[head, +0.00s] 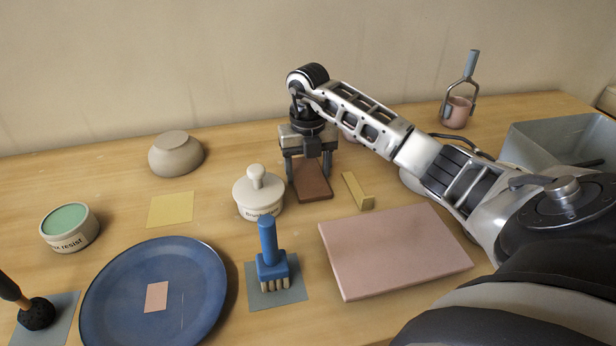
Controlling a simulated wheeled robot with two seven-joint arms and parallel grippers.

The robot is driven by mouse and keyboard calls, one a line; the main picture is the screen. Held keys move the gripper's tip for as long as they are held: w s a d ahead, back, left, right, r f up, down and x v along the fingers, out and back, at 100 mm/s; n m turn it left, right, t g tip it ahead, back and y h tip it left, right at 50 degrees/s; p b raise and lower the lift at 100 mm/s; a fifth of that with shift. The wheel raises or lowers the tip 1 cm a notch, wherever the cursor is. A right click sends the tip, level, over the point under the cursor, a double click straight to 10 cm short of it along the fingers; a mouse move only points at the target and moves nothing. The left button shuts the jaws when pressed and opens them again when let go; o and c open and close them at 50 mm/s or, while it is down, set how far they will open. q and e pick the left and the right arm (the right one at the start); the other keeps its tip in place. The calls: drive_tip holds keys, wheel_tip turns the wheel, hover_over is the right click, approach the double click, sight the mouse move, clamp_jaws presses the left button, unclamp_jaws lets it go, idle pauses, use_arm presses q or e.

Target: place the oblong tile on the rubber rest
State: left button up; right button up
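A flat brown oblong tile (311,182) is at the middle back of the table. My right gripper (309,171) points down over its far part, with one finger against each long side, and appears shut on it. I cannot tell whether the tile touches the table. No thing is clearly marked as the rubber rest. A yellow bar with a raised near end (355,189) lies just right of the tile, and a flat yellow square (171,209) lies bare to the left. My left gripper is not in view.
A lidded cream jar (259,194) stands close left of the tile. A pink slab (393,248), a blue brush (270,257) on a grey pad (292,293) and a blue plate (203,303) fill the front. A grey bin (555,140) and pink cup (457,113) are right.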

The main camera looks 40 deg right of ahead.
sight(308, 174)
drive_tip(key=shift+c, duration=0.5)
drive_tip(key=shift+r, duration=0.15)
drive_tip(key=shift+r, duration=0.2)
wheel_tip(308, 174, up, 2)
drive_tip(key=shift+d+r, duration=0.1)
drive_tip(key=shift+r, duration=0.1)
drive_tip(key=s+a+r+p, duration=0.1)
drive_tip(key=s+a+r, duration=0.8)
drive_tip(key=s+r, duration=0.1)
drive_tip(key=shift+s, duration=0.45)
